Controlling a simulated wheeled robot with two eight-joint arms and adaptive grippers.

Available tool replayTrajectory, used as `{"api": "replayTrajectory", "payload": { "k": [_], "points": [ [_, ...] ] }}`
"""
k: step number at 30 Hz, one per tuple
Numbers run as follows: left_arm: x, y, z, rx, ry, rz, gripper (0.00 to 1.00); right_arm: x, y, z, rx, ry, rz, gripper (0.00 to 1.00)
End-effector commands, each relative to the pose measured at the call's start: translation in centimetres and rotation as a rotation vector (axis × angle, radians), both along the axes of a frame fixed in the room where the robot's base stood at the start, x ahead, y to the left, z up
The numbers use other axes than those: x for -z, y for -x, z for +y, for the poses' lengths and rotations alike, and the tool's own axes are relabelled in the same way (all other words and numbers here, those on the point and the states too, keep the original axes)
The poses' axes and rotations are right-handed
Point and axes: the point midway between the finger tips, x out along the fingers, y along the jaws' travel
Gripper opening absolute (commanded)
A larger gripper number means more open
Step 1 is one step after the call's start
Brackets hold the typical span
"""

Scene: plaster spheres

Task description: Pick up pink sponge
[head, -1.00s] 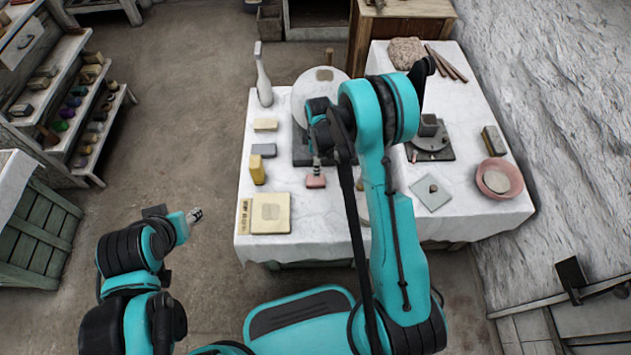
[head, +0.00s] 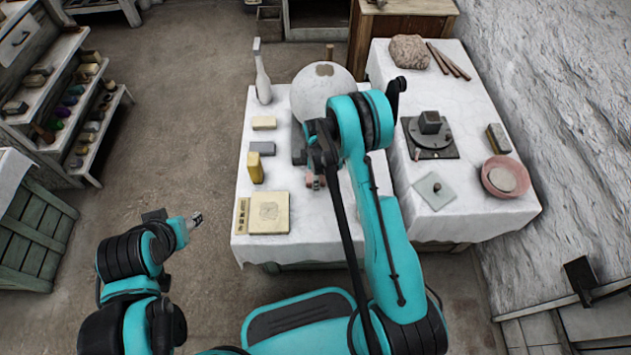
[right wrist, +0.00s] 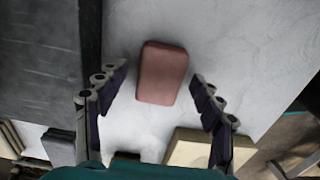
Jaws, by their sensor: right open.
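The pink sponge (right wrist: 162,73) lies on the white cloth of the table, a rounded block seen from above in the right wrist view. My right gripper (right wrist: 161,92) is open, its two fingers apart on either side of the sponge's near end, with nothing held. In the head view the sponge (head: 309,181) is mostly hidden behind my right gripper (head: 316,182). My left gripper (head: 196,219) hangs over the floor, left of the table and away from the sponge; its jaw state is too small to tell.
A yellow block (head: 255,167), a grey block (head: 262,148) and a pale yellow block (head: 264,123) stand to the left. A square cream slab (head: 269,212) lies near the front edge. A white sphere (head: 318,90) is behind. The right table holds a pink bowl (head: 490,184).

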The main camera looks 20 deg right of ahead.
Motion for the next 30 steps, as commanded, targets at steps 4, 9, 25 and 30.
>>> {"api": "replayTrajectory", "payload": {
  "k": [4, 9, 25, 30],
  "points": [
    [-0.1, 0.0, 0.0, 0.0, 0.0, 0.0, 0.47, -0.1, 0.0, 0.0, 0.0, 0.0, 0.0, 0.51],
    [-0.1, 0.0, 0.0, 0.0, 0.0, 0.0, 0.47, -0.1, 0.0, 0.0, 0.001, 0.0, 0.0, 0.29],
    [-1.4, 0.0, 0.0, 0.0, 0.0, 0.0, 0.47, -2.3, 0.0, 0.0, 0.001, 0.0, 0.0, 0.29],
    [-3.0, 0.0, 0.0, 0.0, 0.0, 0.0, 0.47, -5.2, 0.7, -0.7, 0.004, 0.0, 0.0, 0.29]
  ]
}}
